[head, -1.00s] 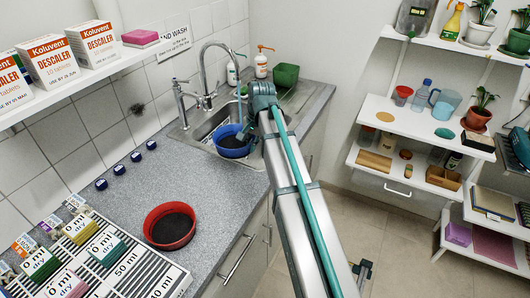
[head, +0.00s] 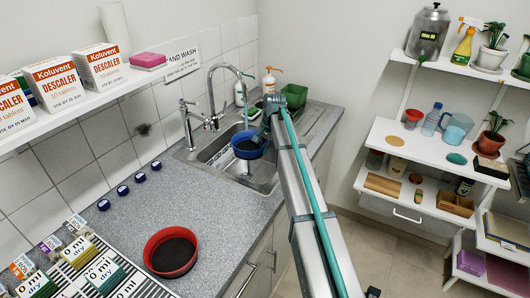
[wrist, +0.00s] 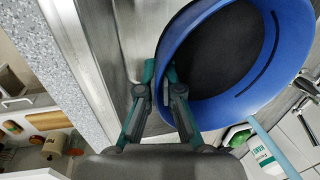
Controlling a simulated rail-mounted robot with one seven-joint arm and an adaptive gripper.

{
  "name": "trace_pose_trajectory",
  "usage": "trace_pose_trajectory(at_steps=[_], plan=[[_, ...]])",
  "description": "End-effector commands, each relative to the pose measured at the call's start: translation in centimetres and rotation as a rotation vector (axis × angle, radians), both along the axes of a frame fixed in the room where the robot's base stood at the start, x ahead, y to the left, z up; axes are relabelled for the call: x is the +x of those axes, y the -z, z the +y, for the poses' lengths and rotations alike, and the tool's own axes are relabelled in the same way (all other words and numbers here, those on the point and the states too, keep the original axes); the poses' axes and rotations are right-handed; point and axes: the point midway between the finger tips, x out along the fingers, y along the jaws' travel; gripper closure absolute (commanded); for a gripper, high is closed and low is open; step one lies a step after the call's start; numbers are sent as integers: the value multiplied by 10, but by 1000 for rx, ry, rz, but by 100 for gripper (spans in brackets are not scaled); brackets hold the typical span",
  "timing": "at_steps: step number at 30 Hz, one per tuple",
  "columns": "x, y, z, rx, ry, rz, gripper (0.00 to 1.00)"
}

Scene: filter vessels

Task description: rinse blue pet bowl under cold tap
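The blue bowl (head: 249,146), with a dark inside, is over the sink basin (head: 265,180), below the spout of the tall tap (head: 211,90). A thin pale-blue stream (head: 245,105) runs from the spout down to the bowl; I cannot tell exactly where it lands. In the wrist view the bowl (wrist: 205,110) fills the upper right, tilted in the picture. My gripper (wrist: 160,74) has its teal fingers close together at the bowl's rim, shut on it. In the head view my gripper (head: 263,134) is partly hidden by my arm.
A red bowl (head: 170,252) stands on the grey counter near several dark-blue caps (head: 123,190). A shorter tap (head: 187,125) is left of the tall one. Soap bottles (head: 268,80) and a green container (head: 293,96) stand behind the sink. Shelves (head: 430,150) are at right.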

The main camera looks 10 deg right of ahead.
Motion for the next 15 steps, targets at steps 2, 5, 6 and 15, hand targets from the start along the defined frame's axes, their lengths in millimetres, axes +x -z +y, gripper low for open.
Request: trace_pose_trajectory(at_steps=[2,5,6,15], plan=[[9,2,0,1,0,-1,100],[18,4,0,1,0,-1,100],[22,5,0,1,0,-1,100],[48,10,-1,1,0,-1,100]])
